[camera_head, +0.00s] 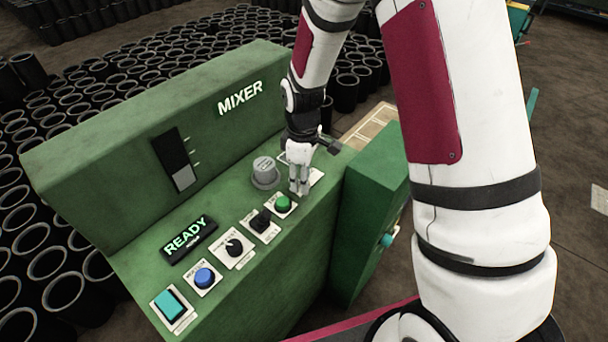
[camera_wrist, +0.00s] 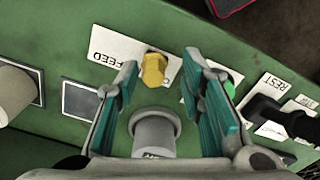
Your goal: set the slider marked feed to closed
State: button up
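The slider marked feed has a yellow, many-sided knob (camera_wrist: 154,70) on a white plate (camera_wrist: 106,48) lettered FEED in the wrist view. The knob sits toward the right part of the visible plate. The words for its end positions cannot be read. My gripper (camera_wrist: 161,62) is open, its teal-padded fingers on either side of the knob with visible gaps, nothing held. In the head view my gripper (camera_head: 299,189) points down over the panel's right end and hides the knob; only a bit of the white plate (camera_head: 317,176) shows.
A grey round cap (camera_wrist: 154,132) stands close beside the feed plate. A green button (camera_head: 283,203), black switch (camera_head: 261,221), dark dial (camera_head: 234,246), blue button (camera_head: 205,278) and teal button (camera_head: 170,304) line the panel's front. The mixer's raised back wall (camera_head: 110,150) rises behind.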

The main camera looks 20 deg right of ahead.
jog(key=shift+r, duration=0.1)
notch_tip(320, 180, up, 12)
dwell(0.5)
dwell(0.4)
jog(key=s+d+r+m+t, duration=0.25)
jog(key=s+r+m, duration=0.4)
jog(key=r, duration=0.65)
jog(key=s+d+r+m+t, duration=0.1)
jog(key=s+r+m+t, duration=0.2)
jog(key=s, duration=1.2)
jog(key=shift+s+d+r+m, duration=0.15)
jog(key=shift+s+r+m, duration=0.15)
jog(key=shift+r+m, duration=0.75)
jog(key=shift+r, duration=0.15)
